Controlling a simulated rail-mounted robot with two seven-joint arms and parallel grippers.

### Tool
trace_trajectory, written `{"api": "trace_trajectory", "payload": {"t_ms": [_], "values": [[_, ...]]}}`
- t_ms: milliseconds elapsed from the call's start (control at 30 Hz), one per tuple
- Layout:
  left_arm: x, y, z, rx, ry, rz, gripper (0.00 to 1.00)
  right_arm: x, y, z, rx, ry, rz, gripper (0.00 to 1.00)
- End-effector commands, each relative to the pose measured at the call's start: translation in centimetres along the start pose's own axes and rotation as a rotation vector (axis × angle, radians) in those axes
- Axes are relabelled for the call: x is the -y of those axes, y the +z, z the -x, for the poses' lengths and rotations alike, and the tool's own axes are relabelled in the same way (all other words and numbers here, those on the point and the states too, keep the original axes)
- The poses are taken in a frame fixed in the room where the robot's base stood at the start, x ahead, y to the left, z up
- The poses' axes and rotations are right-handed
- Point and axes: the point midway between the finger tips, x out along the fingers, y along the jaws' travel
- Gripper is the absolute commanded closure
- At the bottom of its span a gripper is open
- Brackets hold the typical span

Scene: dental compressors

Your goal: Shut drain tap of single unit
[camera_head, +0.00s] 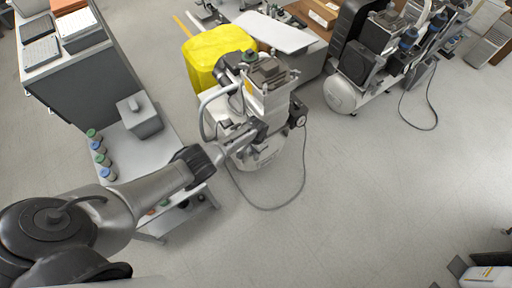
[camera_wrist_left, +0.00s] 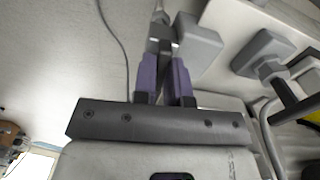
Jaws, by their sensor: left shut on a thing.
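The single unit, a compressor with a white tank (camera_head: 262,158) and a grey pump head (camera_head: 268,75), stands on the floor right of the small grey table. My left gripper (camera_head: 258,132) reaches in from the left over the tank. In the left wrist view my left gripper's purple fingers (camera_wrist_left: 163,55) are shut on a small grey fitting, which looks like the drain tap (camera_wrist_left: 160,18). The fingertips hide part of it, and its handle angle cannot be told. In the head view the tap is hidden by my gripper. My right gripper is not in view.
A grey table (camera_head: 172,145) with a grey box and several small jars stands left of the unit. A yellow-covered object (camera_head: 212,52) is behind it. A double compressor (camera_head: 345,95) stands at the back right.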

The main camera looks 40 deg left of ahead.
Motion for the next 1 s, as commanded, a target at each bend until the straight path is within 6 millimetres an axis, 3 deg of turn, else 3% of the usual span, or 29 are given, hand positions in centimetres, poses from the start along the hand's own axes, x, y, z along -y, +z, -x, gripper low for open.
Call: {"api": "trace_trajectory", "payload": {"t_ms": [300,833,867,1000], "values": [[0.0,-0.01,-0.03,-0.001,0.0,-0.097,1.0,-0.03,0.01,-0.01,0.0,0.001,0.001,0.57],[-0.01,-0.03,-0.02,-0.002,0.0,-0.115,1.0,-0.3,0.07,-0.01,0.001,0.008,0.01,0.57],[-0.01,-0.03,-0.02,-0.002,0.0,-0.115,0.84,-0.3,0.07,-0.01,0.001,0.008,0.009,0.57],[-0.01,-0.02,-0.02,-0.002,0.0,-0.114,0.71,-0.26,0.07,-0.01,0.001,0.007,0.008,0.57]]}}
